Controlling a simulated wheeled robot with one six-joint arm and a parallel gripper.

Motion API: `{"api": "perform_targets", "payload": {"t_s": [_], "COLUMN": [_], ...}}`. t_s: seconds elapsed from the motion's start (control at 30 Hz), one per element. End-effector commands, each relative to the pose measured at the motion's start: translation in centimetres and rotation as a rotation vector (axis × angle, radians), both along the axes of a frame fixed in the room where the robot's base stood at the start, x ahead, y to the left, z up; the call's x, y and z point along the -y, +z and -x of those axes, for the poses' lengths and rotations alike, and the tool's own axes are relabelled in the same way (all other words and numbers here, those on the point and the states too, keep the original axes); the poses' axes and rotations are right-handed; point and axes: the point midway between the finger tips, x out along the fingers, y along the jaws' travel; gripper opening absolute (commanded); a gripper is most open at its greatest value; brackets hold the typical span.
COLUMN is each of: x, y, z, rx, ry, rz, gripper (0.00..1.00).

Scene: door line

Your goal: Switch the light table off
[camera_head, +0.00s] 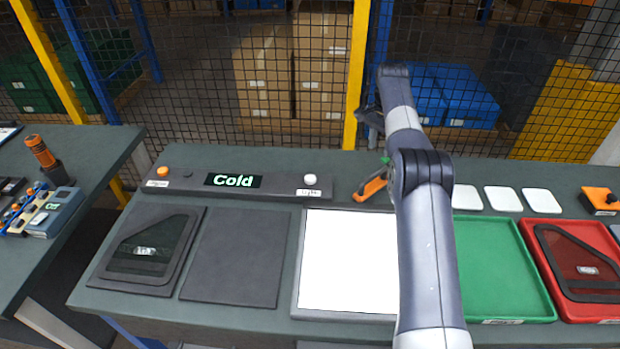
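On the strip, a white round button (310,179) sits above a small label that seems to read "Light". An orange button (162,172) is at the strip's left end, and a display (232,181) between them reads "Cold". My gripper (368,117) appears as a small dark shape up by the yellow post, behind and right of the white button and apart from it. Its fingers are unclear.
My arm crosses the light table's right side. An orange tool (372,184) lies behind the panel. A green tray (500,268) and red tray (582,270) are to the right, with white square pads (503,198) behind. A dark door panel (147,250) lies left. Mesh fencing (200,100) stands behind.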

Motion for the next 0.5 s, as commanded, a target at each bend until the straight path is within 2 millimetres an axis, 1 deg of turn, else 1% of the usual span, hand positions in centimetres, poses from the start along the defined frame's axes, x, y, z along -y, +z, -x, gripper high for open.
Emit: {"api": "perform_targets", "payload": {"t_s": [0.03,0.07,0.43,0.5], "x": [0.0,0.0,0.0,0.0], "y": [0.0,0.0,0.0,0.0], "z": [0.0,0.0,0.0,0.0], "rx": [0.0,0.0,0.0,0.0], "ry": [0.0,0.0,0.0,0.0], "rz": [0.0,0.0,0.0,0.0], "gripper": [0.34,0.32,0.02,0.0]}}
